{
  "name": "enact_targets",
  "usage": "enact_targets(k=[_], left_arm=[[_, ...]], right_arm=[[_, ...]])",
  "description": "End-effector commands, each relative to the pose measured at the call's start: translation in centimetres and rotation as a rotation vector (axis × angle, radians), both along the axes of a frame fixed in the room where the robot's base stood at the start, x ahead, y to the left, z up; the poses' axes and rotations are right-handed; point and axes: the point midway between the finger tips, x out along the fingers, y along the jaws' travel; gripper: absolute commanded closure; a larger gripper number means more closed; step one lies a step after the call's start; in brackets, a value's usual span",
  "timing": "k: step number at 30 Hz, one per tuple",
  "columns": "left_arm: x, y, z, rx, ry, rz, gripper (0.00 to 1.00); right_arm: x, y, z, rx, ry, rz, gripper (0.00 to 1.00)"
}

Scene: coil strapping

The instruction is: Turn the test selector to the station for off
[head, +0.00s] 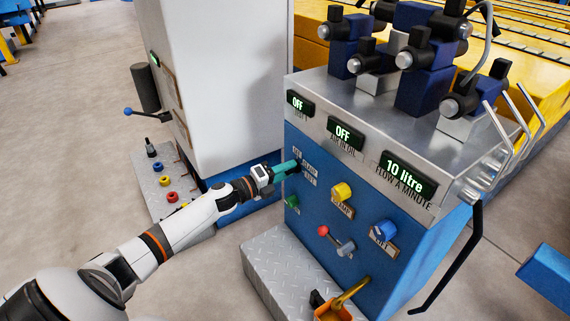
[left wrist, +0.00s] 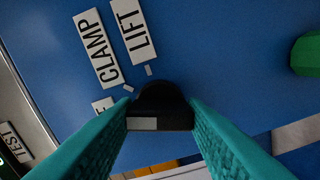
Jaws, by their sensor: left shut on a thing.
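The test selector is a small black knob (left wrist: 160,108) with a pale mark on its near face, on the blue panel (head: 340,225). My left gripper (head: 296,165) reaches it from the left. In the left wrist view its teal fingers (left wrist: 160,125) are shut on the knob, one on each side. The CLAMP label (left wrist: 97,48), the LIFT label (left wrist: 134,30) and a partly hidden label ending in F (left wrist: 103,106) stand around it. The display above TEST (head: 298,103) reads OFF. I cannot tell which station the knob points to. My right gripper is not in view.
A yellow knob (head: 342,192), a blue knob (head: 384,231), a green button (head: 292,201) and a red-tipped lever (head: 323,231) share the panel. A white cabinet (head: 225,85) stands to the left. Bent metal levers (head: 500,140) stick out at the right.

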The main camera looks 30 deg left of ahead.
Motion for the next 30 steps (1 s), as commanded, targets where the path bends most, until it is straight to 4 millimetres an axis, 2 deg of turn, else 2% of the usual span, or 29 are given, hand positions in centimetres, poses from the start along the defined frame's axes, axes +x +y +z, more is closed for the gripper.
enact_targets(k=[6, 15, 30], left_arm=[[0.0, 0.0, 0.3, -0.149, 0.063, 0.000, 0.85], [0.0, 0.0, 0.1, -0.278, 0.116, 0.000, 0.85], [0.0, 0.0, 0.0, -0.317, 0.131, 0.000, 0.85]], right_arm=[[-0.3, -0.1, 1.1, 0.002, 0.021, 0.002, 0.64], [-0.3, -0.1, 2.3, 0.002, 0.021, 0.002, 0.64], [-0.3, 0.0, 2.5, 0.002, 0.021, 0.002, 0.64]])
